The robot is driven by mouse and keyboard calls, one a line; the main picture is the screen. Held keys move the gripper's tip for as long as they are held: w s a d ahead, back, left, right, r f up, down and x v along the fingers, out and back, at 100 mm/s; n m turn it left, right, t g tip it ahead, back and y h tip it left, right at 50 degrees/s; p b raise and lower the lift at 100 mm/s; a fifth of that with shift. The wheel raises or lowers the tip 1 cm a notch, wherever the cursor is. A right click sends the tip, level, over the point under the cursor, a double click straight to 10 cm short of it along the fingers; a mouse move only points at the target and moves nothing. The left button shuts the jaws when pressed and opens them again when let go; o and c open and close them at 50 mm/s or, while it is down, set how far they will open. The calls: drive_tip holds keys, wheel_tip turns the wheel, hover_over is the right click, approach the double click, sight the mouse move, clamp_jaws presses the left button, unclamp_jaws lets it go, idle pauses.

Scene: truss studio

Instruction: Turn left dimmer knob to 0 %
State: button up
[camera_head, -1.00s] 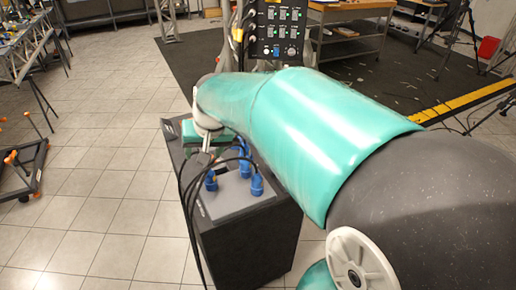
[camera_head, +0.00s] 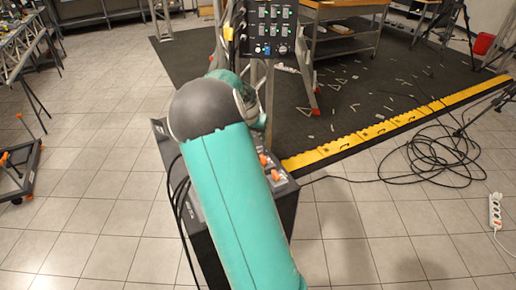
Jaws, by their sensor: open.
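A black control panel (camera_head: 250,28) is upright at the top centre, with rows of small switches. Along its lower edge are a blue-lit element (camera_head: 267,49) and a dark round knob (camera_head: 283,49). They are too small for me to read a setting or tell which is the left dimmer knob. My teal arm rises from the bottom centre towards the panel, with its dark elbow left of centre and its far links partly behind it. My gripper is hidden behind my arm, so its jaws and any contact do not show.
A dark case (camera_head: 285,208) with orange parts (camera_head: 264,159) on top stands below the panel, mostly behind my arm. Black cables hang on its left. A yellow cable ramp (camera_head: 385,131), loose cables (camera_head: 440,155) and a power strip (camera_head: 495,211) lie right.

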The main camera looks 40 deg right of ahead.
sight(258, 148)
drive_tip(key=x, duration=1.1)
drive_tip(key=shift+w+d+f, duration=0.1)
drive_tip(key=shift+d+f, duration=0.05)
drive_tip(key=shift+f, duration=0.2)
drive_tip(key=shift+c, duration=0.3)
drive_tip(key=c, duration=0.9)
